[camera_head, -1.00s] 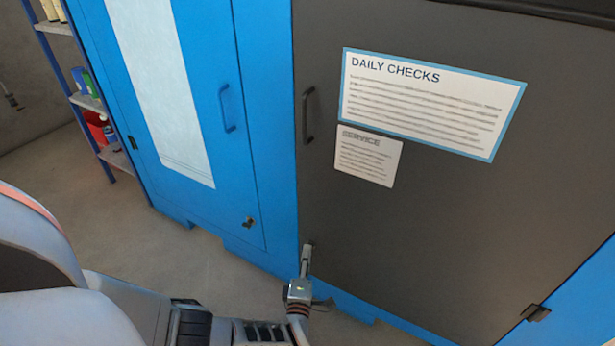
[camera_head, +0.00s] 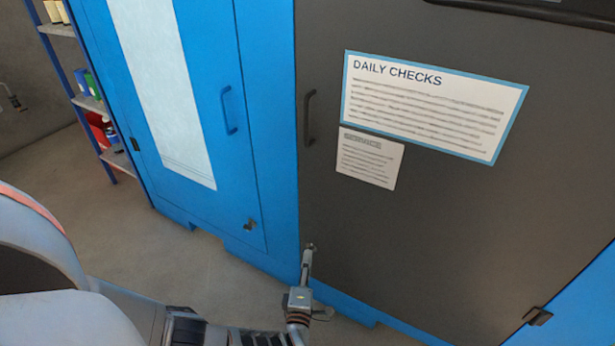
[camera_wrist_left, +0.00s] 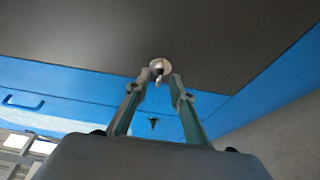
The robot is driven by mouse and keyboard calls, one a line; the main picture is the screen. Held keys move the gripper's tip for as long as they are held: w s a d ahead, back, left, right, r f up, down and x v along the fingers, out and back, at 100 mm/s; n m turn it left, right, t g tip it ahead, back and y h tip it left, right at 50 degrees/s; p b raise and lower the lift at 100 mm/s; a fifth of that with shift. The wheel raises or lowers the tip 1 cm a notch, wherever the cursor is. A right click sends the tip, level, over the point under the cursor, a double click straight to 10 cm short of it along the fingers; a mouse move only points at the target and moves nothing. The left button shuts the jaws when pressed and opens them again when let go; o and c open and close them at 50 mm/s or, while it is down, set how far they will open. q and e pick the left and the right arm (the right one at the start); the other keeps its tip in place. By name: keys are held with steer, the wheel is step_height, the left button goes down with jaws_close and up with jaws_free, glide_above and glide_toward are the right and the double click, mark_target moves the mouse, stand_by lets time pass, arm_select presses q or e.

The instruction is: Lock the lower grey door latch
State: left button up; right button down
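The grey door (camera_head: 440,200) is closed flat in the blue cabinet front. Its lower latch (camera_head: 310,246) is a small metal piece near the door's lower left edge. In the left wrist view the latch (camera_wrist_left: 159,69) shows as a round plate with a short lever pointing roughly down in the picture. My left gripper (camera_head: 306,264) is just below the latch in the head view. In the left wrist view its two fingers (camera_wrist_left: 158,84) are apart, with the latch lever between or just beyond the tips; contact cannot be told. My right gripper is not in view.
A blue door (camera_head: 190,110) with its own handle and lower latch (camera_head: 249,225) stands to the left. The grey door has a dark handle (camera_head: 308,118) higher up and a hinge (camera_head: 537,316) at lower right. Shelves (camera_head: 90,103) stand far left. Floor is clear between.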

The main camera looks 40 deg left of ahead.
arm_select(q)
steer(key=v, duration=1)
steer(key=shift+s, duration=0.1)
